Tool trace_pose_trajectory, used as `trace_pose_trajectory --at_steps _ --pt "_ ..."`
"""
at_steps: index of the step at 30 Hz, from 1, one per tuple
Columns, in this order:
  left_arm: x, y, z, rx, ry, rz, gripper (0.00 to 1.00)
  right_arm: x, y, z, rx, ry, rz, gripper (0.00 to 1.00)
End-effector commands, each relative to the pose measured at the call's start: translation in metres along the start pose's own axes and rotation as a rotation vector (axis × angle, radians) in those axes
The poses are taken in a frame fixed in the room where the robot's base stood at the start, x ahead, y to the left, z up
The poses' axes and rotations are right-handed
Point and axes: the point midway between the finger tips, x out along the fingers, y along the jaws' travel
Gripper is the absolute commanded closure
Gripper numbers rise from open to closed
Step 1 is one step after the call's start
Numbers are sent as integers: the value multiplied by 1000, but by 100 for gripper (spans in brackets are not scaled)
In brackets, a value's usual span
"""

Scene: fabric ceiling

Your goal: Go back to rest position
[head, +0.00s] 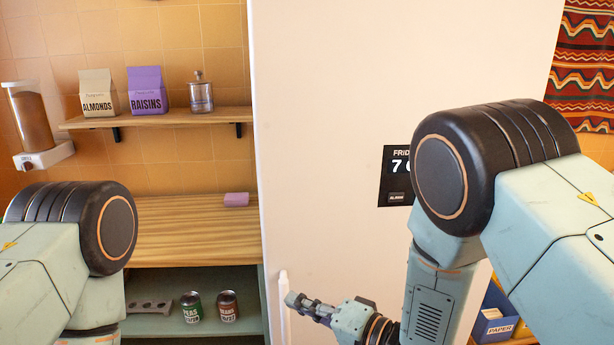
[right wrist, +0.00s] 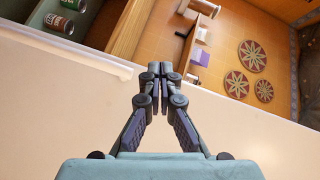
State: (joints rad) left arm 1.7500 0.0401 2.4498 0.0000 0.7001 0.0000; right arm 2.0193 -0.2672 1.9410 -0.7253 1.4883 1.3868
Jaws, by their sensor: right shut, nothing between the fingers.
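My right gripper (head: 308,307) is low in the middle of the head view, at the end of my right arm, in front of the white wall panel. In the right wrist view my right gripper (right wrist: 160,72) is shut with its fingertips together and nothing between them. My left arm comes in at the left edge of the head view, but its gripper is out of view.
A wooden counter (head: 180,220) holds a small purple block (head: 236,199). Cans (head: 228,306) stand below. The white wall panel (head: 330,130) is close to my right gripper.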

Motion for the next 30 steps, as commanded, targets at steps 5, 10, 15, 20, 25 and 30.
trace_pose_trajectory --at_steps 5,10,15,20,25,30 --pt "5 0 0 0 0 0 51 -29 64 -1 -277 45 274 100" --pt "27 0 0 0 0 0 51 -85 151 20 -462 -14 592 100" --pt "54 0 0 0 0 0 51 -156 229 63 -537 -170 872 100" --pt "82 -1 0 0 0 0 51 -227 284 120 -518 -366 1076 100" --pt "118 -1 0 0 0 0 51 -297 325 190 -399 -557 1230 100" --pt "147 -1 0 0 -1 0 51 -335 349 237 -257 -613 1306 100"
